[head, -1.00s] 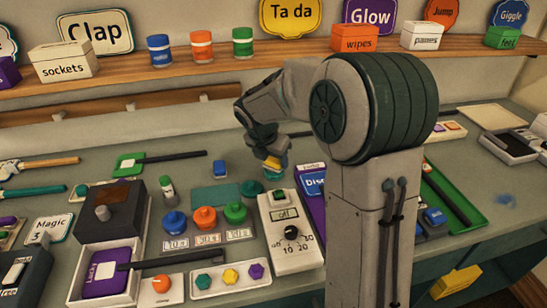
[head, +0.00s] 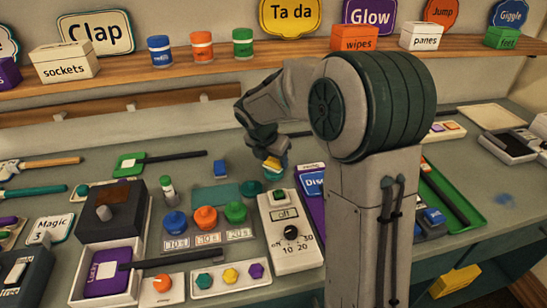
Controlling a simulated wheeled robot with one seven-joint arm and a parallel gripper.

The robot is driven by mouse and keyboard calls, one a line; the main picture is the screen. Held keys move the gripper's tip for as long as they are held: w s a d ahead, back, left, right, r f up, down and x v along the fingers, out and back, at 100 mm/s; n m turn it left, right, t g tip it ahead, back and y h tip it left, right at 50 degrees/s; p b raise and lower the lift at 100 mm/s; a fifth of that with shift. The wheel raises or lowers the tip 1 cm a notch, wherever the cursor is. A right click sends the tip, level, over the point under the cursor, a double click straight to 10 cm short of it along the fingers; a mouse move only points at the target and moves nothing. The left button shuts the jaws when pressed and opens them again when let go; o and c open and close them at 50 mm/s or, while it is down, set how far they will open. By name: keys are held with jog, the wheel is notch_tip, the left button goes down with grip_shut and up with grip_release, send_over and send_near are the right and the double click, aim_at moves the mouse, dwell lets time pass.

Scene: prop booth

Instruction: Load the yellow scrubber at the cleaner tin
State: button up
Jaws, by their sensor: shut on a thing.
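My gripper (head: 271,156) is at the middle of the counter, partly hidden behind my own arm. It is shut on the yellow scrubber (head: 272,164), of which a small yellow part shows below the fingers, with some blue beside it. A round teal tin (head: 274,175), which looks like the cleaner tin, stands directly under the scrubber. The scrubber is at or just above the tin's top; I cannot tell whether they touch.
A white timer box with a dial (head: 291,233) stands just in front of the tin. A purple board (head: 312,180) is at its right. Blue, orange and green knobbed pots (head: 206,218) stand to the left. A flat teal mat (head: 217,196) lies left of the tin.

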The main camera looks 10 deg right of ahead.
aim_at(273, 160)
dwell(0.3)
notch_tip(273, 160, up, 7)
jog(key=p, duration=0.7)
jog(key=shift+s+f, duration=0.1)
dwell(0.7)
